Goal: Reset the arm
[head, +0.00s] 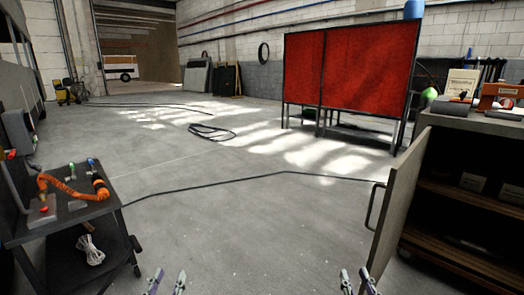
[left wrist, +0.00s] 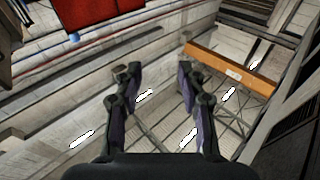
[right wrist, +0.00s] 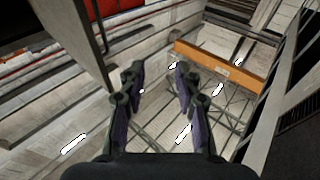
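My left gripper (head: 166,281) shows at the bottom edge of the head view, left of the middle. Its two fingers stand apart with nothing between them, as the left wrist view (left wrist: 158,78) also shows. My right gripper (head: 356,281) shows at the bottom edge, right of the middle. Its fingers are apart and empty too, as in the right wrist view (right wrist: 160,80). Both grippers are over open floor (head: 240,240) in the head view, touching nothing. Most of both arms is out of the head view.
A workbench cabinet (head: 470,180) with an open door (head: 402,195) stands at right. Red welding screens (head: 365,65) stand farther back. Dark cables (head: 235,182) cross the floor; its middle is otherwise clear.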

